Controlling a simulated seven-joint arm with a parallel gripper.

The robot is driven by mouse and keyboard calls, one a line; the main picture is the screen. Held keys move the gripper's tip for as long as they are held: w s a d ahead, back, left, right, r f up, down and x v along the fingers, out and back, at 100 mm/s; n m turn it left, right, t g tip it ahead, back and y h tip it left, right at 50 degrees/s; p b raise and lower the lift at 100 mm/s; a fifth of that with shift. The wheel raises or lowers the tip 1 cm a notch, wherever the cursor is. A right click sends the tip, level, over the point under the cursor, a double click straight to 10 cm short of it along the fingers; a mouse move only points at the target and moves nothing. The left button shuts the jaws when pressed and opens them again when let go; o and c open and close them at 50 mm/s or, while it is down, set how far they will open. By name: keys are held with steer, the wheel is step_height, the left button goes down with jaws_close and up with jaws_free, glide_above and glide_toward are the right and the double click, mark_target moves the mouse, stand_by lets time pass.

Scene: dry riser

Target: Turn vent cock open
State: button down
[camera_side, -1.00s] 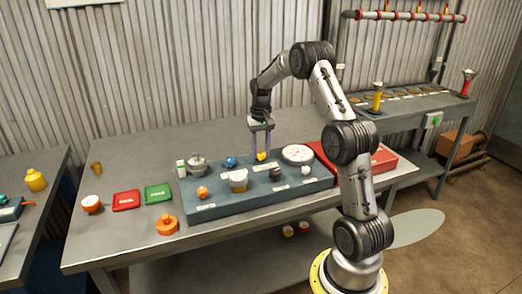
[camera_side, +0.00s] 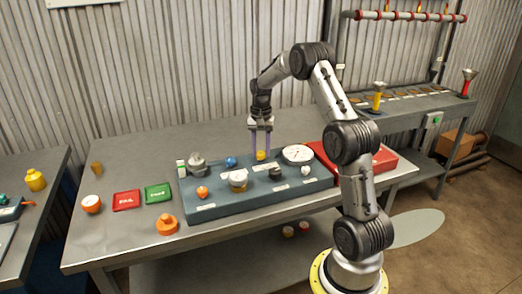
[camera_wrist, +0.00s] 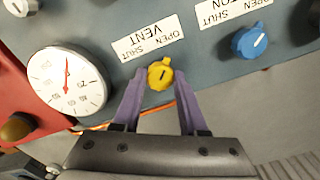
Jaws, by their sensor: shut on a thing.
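The vent cock is a yellow knob (camera_wrist: 160,74) with a dark pointer slot, below the white VENT label (camera_wrist: 148,38) in the wrist view. The label is upside down there and carries the words OPEN and SHUT. The slot runs roughly up and down the picture; I cannot tell which word it marks. My gripper (camera_wrist: 160,98) is shut on the yellow knob, one purple finger on each side. In the side view the yellow knob (camera_side: 261,155) sits near the back of the blue-grey panel (camera_side: 225,203), with my gripper (camera_side: 260,155) reaching down from above.
A white dial gauge (camera_wrist: 66,82) is left of the knob in the wrist view. A blue knob (camera_wrist: 250,42) is to its right. Red (camera_side: 126,200) and green (camera_side: 158,193) boxes lie left of the panel.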

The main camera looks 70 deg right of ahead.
mark_target(261, 152)
steer(key=shift+r, duration=0.1)
steer(key=shift+c, duration=2.2)
jaws_free()
step_height(261, 152, up, 14)
